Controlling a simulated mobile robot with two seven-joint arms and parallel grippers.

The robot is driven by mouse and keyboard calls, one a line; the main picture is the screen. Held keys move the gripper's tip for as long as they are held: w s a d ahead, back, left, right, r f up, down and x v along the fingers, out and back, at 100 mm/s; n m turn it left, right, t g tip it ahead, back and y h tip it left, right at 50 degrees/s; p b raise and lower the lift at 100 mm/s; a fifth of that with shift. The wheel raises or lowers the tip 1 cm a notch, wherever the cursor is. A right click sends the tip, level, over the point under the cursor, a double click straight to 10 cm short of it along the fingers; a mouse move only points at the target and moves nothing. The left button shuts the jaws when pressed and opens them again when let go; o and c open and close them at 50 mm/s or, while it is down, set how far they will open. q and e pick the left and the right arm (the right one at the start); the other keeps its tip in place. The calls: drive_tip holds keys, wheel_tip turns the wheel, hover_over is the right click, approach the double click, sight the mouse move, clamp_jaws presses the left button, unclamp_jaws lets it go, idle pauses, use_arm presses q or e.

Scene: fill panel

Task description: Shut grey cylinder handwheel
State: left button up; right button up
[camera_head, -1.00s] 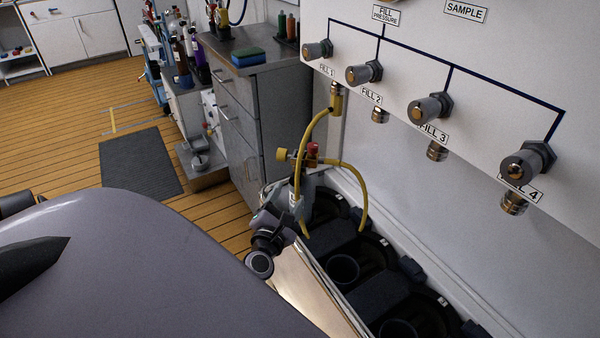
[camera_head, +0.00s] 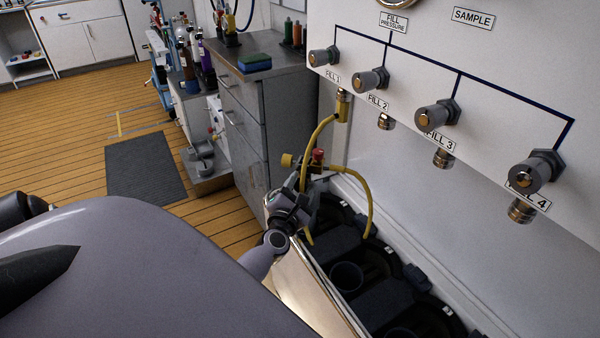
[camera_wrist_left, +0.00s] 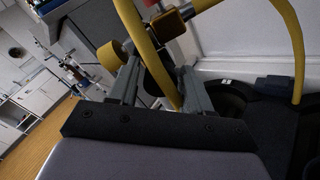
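The valve assembly by the wall has a yellow round knob (camera_head: 287,160) on its left and a red knob (camera_head: 318,155) on top. The yellow knob also shows in the wrist view (camera_wrist_left: 111,56), just beyond the left finger. I cannot tell for sure which knob is the grey cylinder's handwheel. The cylinder body is mostly hidden behind my gripper. My left gripper (camera_head: 299,196) is just below the knobs. In the wrist view its fingers (camera_wrist_left: 160,88) stand apart, with a yellow hose (camera_wrist_left: 160,70) crossing between them. Contact cannot be told. My right gripper is not in view.
A white fill panel (camera_head: 400,66) with several grey knobs hangs at the right. The yellow hose (camera_head: 318,138) runs from its FILL 1 outlet to the valve. Dark cylinder holders (camera_head: 383,300) line the wall below. A grey cabinet (camera_head: 285,110) stands behind; floor at left is open.

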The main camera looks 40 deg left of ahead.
use_arm(q)
drive_tip(key=c, duration=0.7)
drive_tip(key=shift+m, duration=0.3)
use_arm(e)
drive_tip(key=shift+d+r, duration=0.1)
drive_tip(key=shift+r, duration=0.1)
